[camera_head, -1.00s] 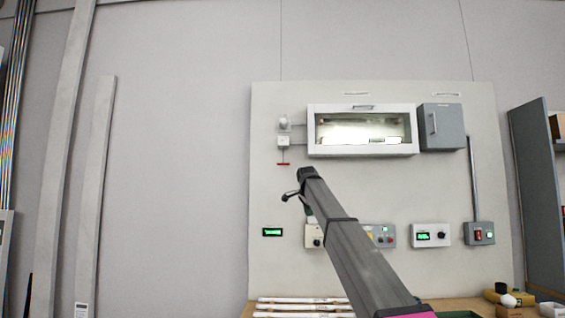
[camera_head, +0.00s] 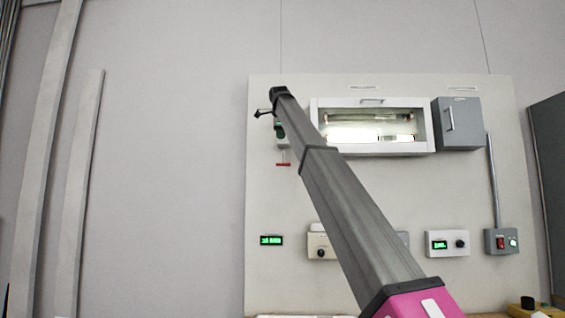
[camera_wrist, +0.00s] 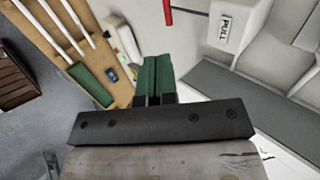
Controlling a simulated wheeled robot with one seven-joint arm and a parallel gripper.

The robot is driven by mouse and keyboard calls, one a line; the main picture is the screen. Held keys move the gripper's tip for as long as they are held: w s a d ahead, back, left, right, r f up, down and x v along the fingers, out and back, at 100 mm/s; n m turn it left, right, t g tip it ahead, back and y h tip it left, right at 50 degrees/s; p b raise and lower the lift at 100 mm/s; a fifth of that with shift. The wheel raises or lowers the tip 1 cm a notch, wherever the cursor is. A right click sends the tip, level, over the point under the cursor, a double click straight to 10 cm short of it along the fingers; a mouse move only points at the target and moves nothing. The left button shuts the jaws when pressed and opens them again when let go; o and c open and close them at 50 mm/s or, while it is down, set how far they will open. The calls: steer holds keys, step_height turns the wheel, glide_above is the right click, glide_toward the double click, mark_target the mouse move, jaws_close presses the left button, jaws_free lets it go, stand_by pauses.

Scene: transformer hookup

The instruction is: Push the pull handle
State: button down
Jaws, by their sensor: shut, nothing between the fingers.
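The pull handle (camera_head: 283,164) is a small red bar hanging on a thin cord, at the left of the wall panel in the head view. Its red part also shows at the top edge of the wrist view (camera_wrist: 167,12). A white box labelled PULL (camera_wrist: 225,30) is to the right of it there. My gripper (camera_wrist: 157,62) has its green fingers together and empty, apart from the red handle. In the head view my gripper (camera_head: 280,131) is above the red bar and covers most of the small box there.
A glass-fronted cabinet (camera_head: 318,108) and a grey box (camera_head: 458,125) are on the panel right of my arm. A green display (camera_head: 271,240) and several control boxes sit lower. A wooden bench (camera_wrist: 118,88) with white strips is below. Bare wall lies left.

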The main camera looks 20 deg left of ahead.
mark_target(283, 164)
steer(key=x, duration=1.4)
steer(key=shift+w+r, duration=0.2)
steer(key=shift+w, duration=0.05)
